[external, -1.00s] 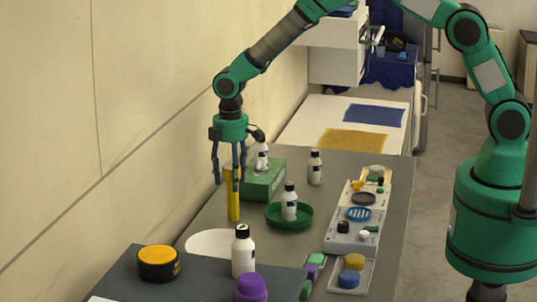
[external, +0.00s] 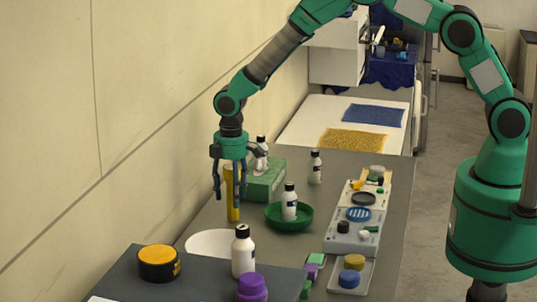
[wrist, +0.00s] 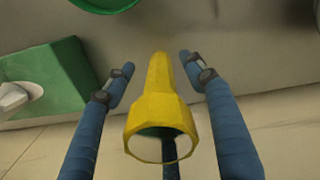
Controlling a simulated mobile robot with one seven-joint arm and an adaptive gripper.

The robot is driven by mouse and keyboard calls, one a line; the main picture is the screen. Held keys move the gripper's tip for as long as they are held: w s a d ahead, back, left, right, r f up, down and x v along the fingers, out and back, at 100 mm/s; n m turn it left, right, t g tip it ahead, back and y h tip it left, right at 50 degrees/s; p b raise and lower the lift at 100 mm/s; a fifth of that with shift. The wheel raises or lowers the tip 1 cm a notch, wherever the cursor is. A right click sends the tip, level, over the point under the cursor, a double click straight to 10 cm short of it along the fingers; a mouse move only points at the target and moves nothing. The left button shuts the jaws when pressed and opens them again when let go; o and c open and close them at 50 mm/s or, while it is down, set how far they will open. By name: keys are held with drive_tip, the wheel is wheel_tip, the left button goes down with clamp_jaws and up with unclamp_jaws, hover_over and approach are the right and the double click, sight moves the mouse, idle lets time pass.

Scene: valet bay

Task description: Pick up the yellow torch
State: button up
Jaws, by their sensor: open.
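The yellow torch (external: 232,200) stands upright on the grey table near the wall. In the wrist view the torch (wrist: 160,105) lies between the fingers, its wide open-looking end towards the camera. My gripper (external: 229,190) points down over the torch, with its fingers reaching down around it. The wrist view shows my gripper (wrist: 150,68) open, with blue fingers to the left and right of the torch and a visible gap on each side. A third finger is partly hidden behind the torch.
A green box (external: 266,182) with a white bottle stands close behind the torch. A green dish (external: 300,222) holding a bottle is to its right. A white disc (external: 210,243) lies in front. Grey trays (external: 345,240) with small items are further right.

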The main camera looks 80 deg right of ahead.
sight(231, 167)
drive_tip(key=c, duration=1.3)
drive_tip(key=shift+c, duration=0.2)
drive_tip(key=shift+r, duration=0.15)
wheel_tip(231, 167, up, 10)
drive_tip(key=shift+f, duration=0.1)
